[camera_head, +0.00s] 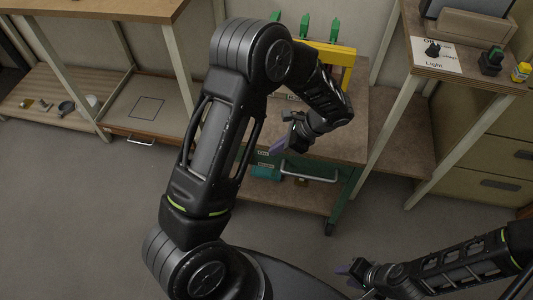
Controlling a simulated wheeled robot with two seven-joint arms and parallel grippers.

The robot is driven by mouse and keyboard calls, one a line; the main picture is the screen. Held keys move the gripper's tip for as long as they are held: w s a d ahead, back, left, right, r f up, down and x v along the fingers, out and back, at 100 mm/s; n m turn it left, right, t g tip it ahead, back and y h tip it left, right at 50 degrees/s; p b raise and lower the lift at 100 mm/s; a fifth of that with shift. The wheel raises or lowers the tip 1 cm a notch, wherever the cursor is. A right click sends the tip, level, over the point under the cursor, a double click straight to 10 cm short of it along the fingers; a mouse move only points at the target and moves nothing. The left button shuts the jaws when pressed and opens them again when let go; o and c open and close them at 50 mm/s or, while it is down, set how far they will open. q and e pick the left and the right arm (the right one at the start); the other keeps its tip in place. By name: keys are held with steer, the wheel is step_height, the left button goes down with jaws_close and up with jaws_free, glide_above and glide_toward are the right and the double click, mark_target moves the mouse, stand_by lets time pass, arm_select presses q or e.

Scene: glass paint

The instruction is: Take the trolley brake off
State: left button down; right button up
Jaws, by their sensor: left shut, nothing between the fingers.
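The trolley (352,130) stands at the centre against the back wall, with a wooden top, green frame, drawer handle, lower shelf and a dark wheel (329,229) at its front right. A yellow bar (338,50) rises at its back. I cannot make out which part is the brake. My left arm covers much of the trolley's left side. My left gripper (277,149), with purple fingertips, is shut and empty over the trolley's front edge near the drawer. My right gripper (346,272) is low at the bottom, away from the trolley; its opening is unclear.
A wooden bench with a low shelf (40,95) holding small items stands at the left. A bench at the right carries a "Light" sign (436,54) with a dark knob, and a yellow-capped jar (521,72). Several green pieces (305,25) stand behind the trolley. Grey floor in front is clear.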

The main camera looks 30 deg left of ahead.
arm_select(q)
glide_toward(259, 159)
steer(key=s+a+f, duration=0.1)
steer(key=s+f, duration=0.1)
steer(key=s+a+f, duration=0.2)
steer(key=shift+a+f, duration=0.2)
steer(key=shift+a, duration=0.15)
steer(key=shift+w, duration=0.1)
